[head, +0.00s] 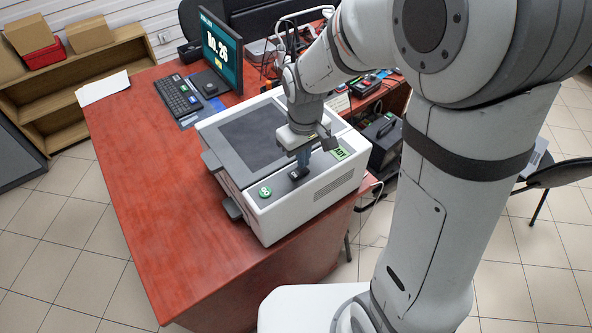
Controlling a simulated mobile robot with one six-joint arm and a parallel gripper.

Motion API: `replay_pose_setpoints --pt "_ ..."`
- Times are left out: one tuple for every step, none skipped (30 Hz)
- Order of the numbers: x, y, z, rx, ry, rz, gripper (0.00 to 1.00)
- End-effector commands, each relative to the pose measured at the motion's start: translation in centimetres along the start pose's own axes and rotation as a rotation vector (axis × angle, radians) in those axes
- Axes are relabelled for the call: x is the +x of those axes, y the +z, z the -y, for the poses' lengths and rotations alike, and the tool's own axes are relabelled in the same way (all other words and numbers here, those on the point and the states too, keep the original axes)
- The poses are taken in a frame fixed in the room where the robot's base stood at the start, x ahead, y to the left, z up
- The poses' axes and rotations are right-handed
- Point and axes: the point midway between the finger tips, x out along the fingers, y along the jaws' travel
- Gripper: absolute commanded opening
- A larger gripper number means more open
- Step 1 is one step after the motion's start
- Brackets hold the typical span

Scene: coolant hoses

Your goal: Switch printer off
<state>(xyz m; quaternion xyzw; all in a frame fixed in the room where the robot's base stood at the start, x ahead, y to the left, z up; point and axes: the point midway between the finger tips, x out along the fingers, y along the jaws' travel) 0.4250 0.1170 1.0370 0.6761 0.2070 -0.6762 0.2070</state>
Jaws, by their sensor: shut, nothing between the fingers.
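The printer (318,195) is a white box with a dark grey top panel, standing on the red-brown desk. A small green label or display (339,153), which seems to read RDY, is on its top near the right corner. A round green button (265,191) with a white mark is at its front corner. A small black part (298,175), perhaps a switch, sits between them on the top edge. My gripper (302,164) points down right over this black part, shut and empty. I cannot tell whether the fingertips touch it, and they hide some of it.
The desk (135,185) is clear on the left. A monitor (221,52), a keyboard (177,95) and a white paper (103,88) are farther back. Cables and small devices crowd behind the printer. A dark box (381,140) is right of it. A wooden shelf (127,45) is at back left.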

Motion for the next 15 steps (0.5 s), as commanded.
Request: replay_pose_setpoints --pt "0.0 0.0 -0.01 0.0 0.0 0.0 0.0" --pt "0.0 0.0 -0.01 0.0 0.0 0.0 0.0" --pt "0.01 0.0 -0.01 0.0 0.0 0.0 0.0" --pt "0.03 0.01 -0.01 0.0 0.0 0.0 0.0" --pt "0.05 0.01 -0.01 0.0 0.0 0.0 0.0" --pt "0.1 0.01 -0.02 0.0 0.0 0.0 0.0" --pt "0.13 0.01 -0.02 0.0 0.0 0.0 0.0" --pt "0.18 0.01 -0.02 0.001 0.0 0.0 0.0" --pt "0.24 0.01 -0.02 0.001 0.0 0.0 0.0" --pt "0.29 0.01 -0.02 0.001 0.0 0.0 0.0" --pt "0.34 0.01 -0.02 0.001 0.0 0.0 0.0" --pt "0.4 0.01 -0.03 0.001 0.0 0.0 0.0" --pt "0.45 0.01 -0.03 0.001 0.0 0.0 0.0" --pt "0.49 0.01 -0.03 0.001 0.0 0.0 0.0" --pt "0.56 0.01 -0.03 0.001 0.0 0.0 0.0"
